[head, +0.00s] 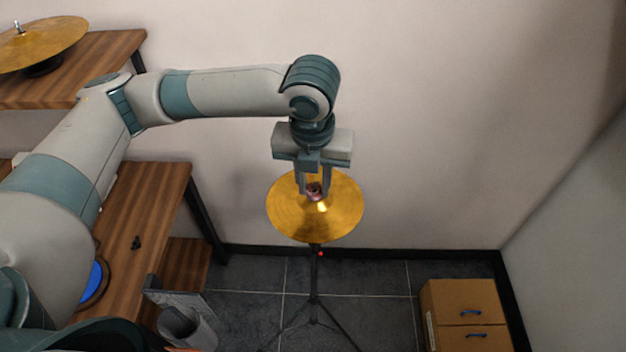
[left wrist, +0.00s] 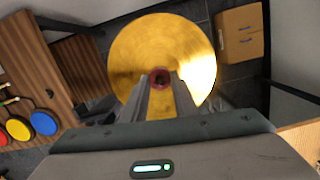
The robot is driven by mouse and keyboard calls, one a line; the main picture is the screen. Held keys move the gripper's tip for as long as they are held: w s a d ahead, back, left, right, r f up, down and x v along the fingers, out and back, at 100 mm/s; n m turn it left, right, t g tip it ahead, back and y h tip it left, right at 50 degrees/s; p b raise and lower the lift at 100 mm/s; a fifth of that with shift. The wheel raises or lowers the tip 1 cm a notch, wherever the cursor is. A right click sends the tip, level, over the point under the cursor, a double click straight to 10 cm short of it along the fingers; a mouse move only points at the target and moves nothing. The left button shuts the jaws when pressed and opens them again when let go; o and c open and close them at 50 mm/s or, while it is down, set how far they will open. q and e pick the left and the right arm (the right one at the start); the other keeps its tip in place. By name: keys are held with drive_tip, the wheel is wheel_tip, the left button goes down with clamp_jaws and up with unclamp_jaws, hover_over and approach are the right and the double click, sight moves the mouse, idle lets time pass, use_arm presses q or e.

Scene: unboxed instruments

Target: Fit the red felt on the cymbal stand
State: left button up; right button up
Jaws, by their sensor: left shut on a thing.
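The cymbal stand (head: 315,288) stands on the floor with its legs spread, and a gold cymbal (head: 287,218) sits at its top. The cymbal also shows in the left wrist view (left wrist: 130,52). My left gripper (head: 314,192) points down over the cymbal's middle, shut on the red felt (head: 314,188). In the left wrist view the felt (left wrist: 159,75) is a dark red ring between the fingertips, over the cymbal's centre. Whether the felt is around the stand's rod or just above it, I cannot tell.
A wooden table (head: 160,200) and a higher shelf (head: 110,55) with another cymbal (head: 45,40) are at the left. A cardboard box (head: 465,310) stands on the floor at the right.

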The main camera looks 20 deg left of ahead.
use_arm(q)
drive_tip(key=shift+f, duration=0.15)
use_arm(e)
drive_tip(key=shift+f, duration=0.2)
use_arm(q)
drive_tip(key=o, duration=1.1)
drive_tip(key=shift+c, duration=0.2)
use_arm(e)
drive_tip(key=shift+w+a+r, duration=0.1)
drive_tip(key=shift+r, duration=0.05)
